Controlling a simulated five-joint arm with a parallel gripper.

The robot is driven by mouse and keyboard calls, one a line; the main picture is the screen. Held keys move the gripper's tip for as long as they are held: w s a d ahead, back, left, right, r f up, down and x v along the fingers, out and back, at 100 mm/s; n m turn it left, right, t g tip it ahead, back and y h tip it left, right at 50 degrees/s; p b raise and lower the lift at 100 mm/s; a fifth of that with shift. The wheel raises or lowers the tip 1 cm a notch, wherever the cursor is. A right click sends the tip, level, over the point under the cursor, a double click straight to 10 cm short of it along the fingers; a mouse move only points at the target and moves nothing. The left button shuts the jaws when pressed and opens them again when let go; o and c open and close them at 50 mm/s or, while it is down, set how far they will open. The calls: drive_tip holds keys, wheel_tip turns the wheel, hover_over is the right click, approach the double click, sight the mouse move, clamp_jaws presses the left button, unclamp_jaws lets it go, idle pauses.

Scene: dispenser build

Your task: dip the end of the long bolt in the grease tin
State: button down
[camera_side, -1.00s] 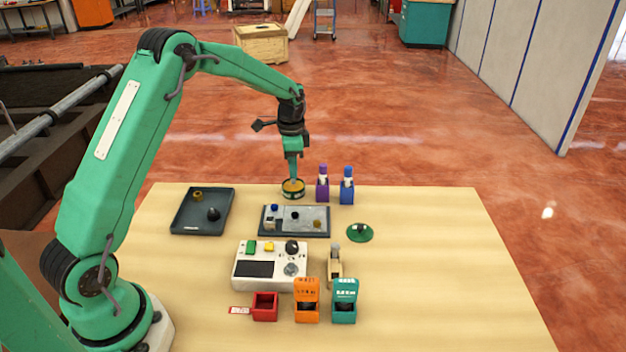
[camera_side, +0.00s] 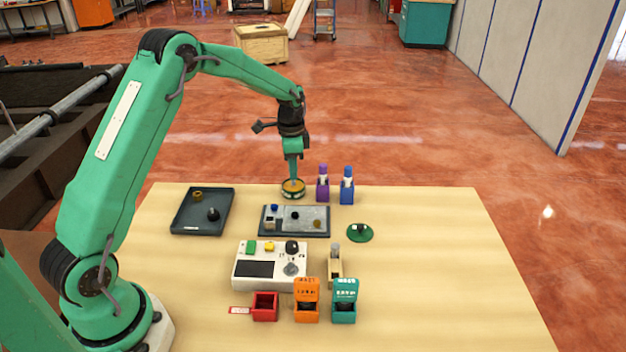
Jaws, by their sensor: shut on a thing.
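The grease tin (camera_side: 293,194) is a small round tin with a yellowish top, near the back edge of the table. My gripper (camera_side: 293,179) points straight down right above the tin. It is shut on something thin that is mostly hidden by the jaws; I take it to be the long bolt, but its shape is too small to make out. The low end of the gripper meets the tin's top in the picture. I cannot tell how deep the held end sits in the grease.
Purple (camera_side: 322,184) and blue (camera_side: 347,186) bottles in holders stand just right of the tin. A dark tray (camera_side: 183,222) lies left, a grey fixture plate (camera_side: 265,229) in front, a green disc (camera_side: 360,233) right. A white control box (camera_side: 247,279) and several coloured bins stand nearer. The table's right side is clear.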

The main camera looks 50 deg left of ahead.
drive_tip(key=shift+f, duration=0.4)
idle(1.4)
drive_tip(key=shift+r, duration=0.1)
drive_tip(key=shift+r, duration=3.5)
drive_tip(key=s+d+r+n, duration=0.7)
drive_tip(key=s+d, duration=0.5)
drive_tip(key=d, duration=0.1)
